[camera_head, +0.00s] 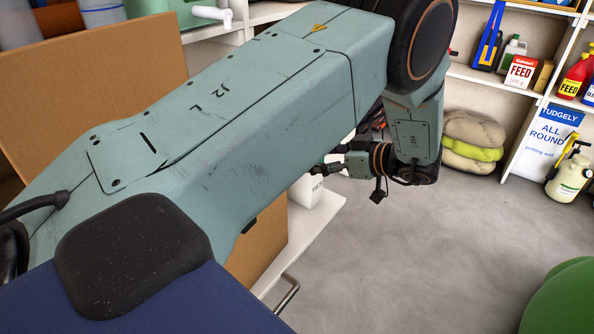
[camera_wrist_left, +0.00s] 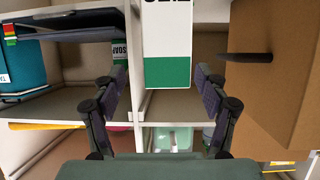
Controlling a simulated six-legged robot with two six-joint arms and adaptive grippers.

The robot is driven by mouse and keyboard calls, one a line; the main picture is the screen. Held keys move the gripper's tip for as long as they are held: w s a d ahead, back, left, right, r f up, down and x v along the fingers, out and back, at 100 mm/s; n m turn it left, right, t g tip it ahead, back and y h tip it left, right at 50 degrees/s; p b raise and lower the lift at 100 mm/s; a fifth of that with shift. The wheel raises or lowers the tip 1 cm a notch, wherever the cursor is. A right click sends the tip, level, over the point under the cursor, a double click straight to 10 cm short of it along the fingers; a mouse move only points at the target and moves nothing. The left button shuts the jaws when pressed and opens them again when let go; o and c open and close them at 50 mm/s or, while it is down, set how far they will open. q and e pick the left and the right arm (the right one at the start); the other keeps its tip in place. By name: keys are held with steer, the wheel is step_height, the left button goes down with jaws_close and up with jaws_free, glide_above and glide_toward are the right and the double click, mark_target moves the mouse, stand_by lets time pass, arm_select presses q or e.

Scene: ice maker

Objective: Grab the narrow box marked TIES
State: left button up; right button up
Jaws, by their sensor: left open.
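A narrow white box with a green band (camera_wrist_left: 167,45) stands in the upper middle of the left wrist view. Dark lettering at its top is cut off by the frame edge, so I cannot read it fully. My left gripper (camera_wrist_left: 160,78) is open, one finger on each side of the box's line, with no clear contact. In the head view my left gripper (camera_head: 322,170) is by the shelf, in front of a white box (camera_head: 306,190) with dark lettering, mostly hidden by my arm. My right gripper is not in view.
A brown cardboard panel (camera_wrist_left: 275,85) stands close on the right in the wrist view. A green-labelled soap pack (camera_wrist_left: 119,52) and a teal binder (camera_wrist_left: 30,62) are on the left. Lower shelf holds a green container (camera_wrist_left: 172,138). Open grey floor (camera_head: 410,260) lies right of the shelf.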

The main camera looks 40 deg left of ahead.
mark_target(299, 173)
arm_select(q)
steer(key=shift+s+a+f+b, duration=0.15)
steer(key=shift+s+a+b, duration=0.15)
steer(key=shift+a, duration=0.15)
steer(key=x, duration=0.1)
steer(key=b+x, duration=0.1)
steer(key=x, duration=0.1)
steer(key=b+x, duration=0.1)
steer(key=x, duration=0.1)
steer(key=shift+s+a+r, duration=0.2)
